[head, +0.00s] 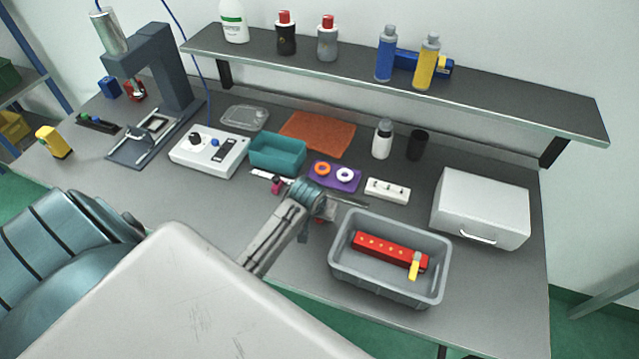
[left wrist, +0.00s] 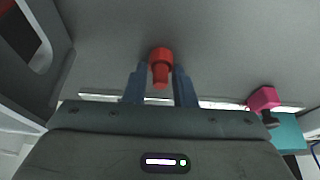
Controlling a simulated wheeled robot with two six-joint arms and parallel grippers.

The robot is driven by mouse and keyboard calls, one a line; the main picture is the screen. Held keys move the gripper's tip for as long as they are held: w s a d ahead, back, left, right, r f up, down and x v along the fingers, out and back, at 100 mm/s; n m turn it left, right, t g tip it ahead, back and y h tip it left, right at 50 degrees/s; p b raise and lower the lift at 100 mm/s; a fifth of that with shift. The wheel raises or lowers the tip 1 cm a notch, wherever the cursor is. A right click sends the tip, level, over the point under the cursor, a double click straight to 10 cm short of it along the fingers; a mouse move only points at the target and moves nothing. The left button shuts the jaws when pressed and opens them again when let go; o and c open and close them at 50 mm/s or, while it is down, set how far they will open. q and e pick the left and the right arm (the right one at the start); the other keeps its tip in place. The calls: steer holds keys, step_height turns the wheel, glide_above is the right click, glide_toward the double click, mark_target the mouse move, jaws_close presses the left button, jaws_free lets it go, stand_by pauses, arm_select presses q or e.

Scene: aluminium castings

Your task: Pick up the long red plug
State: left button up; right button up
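In the left wrist view a red plug (left wrist: 160,56), with a wide head and a narrower shaft, is between the two blue fingers of my left gripper (left wrist: 159,74). The fingers are apart on either side of it, with a narrow gap seen beside the shaft; I see no clear grip. In the head view a small red patch (head: 318,221), likely this plug, shows under my left wrist, just left of the grey bin. The arm hides most of it. My right gripper is not in view.
The grey bin (head: 341,269) holds a red bar (head: 385,250) and a yellow-ended piece (head: 414,267). Behind the wrist are a pink-headed item (head: 277,186), a purple holder (head: 333,181), a white block (head: 387,190) and a teal tray (head: 277,157). A white box (head: 482,207) stands at right.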

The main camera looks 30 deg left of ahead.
arm_select(q)
jaws_close()
steer(key=shift+r, duration=0.15)
